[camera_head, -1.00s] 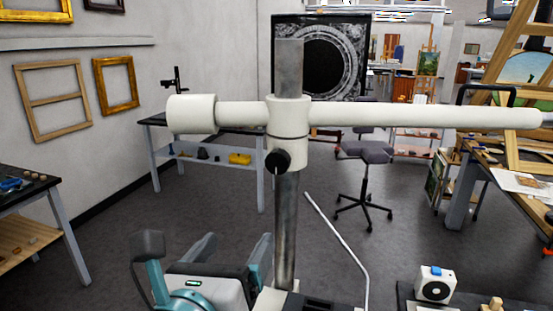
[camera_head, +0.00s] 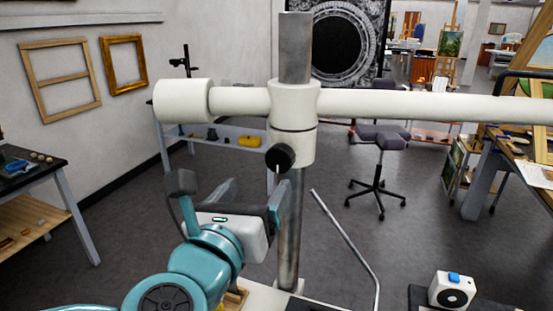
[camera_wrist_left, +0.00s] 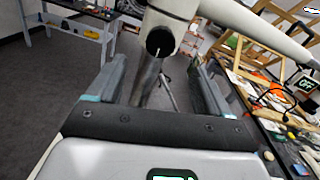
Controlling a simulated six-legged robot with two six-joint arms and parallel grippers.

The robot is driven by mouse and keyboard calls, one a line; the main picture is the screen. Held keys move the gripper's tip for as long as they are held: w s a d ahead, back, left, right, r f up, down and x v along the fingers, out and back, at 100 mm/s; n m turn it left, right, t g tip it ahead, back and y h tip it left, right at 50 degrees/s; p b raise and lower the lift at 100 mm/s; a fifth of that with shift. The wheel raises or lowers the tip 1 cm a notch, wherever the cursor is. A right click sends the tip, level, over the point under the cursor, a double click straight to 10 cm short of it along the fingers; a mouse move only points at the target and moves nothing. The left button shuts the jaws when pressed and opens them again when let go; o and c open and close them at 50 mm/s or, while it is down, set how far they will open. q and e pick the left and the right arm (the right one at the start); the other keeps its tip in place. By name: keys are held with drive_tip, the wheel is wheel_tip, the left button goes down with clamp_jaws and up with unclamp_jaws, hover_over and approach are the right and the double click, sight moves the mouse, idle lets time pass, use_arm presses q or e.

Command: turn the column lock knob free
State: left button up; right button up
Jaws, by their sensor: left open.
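The black column lock knob (camera_head: 280,157) sits on the front of the white collar (camera_head: 293,128) on the upright metal column (camera_head: 290,220). It has a thin pale line on its face. In the left wrist view the knob (camera_wrist_left: 160,42) is ahead of the fingers and above the gap between them. My left gripper (camera_head: 252,190) is open and empty, below and to the left of the knob, not touching it. In the left wrist view its two fingers (camera_wrist_left: 158,82) stand wide apart, with the column showing between them. My right gripper is not in view.
A long white horizontal arm (camera_head: 420,105) crosses the column top, with a thick end (camera_head: 183,101) at left. A thin bent rod (camera_head: 350,240) stands right of the column. A white device with a blue button (camera_head: 452,290) is at lower right.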

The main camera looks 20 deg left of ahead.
sight(278, 161)
use_arm(q)
drive_tip(key=w+p, duration=0.1)
drive_tip(key=w, duration=0.9)
drive_tip(key=shift+w+d+f, duration=0.1)
drive_tip(key=shift+w, duration=0.45)
drive_tip(key=shift+s, duration=0.2)
drive_tip(key=shift+c, duration=0.9)
drive_tip(key=c, duration=0.9)
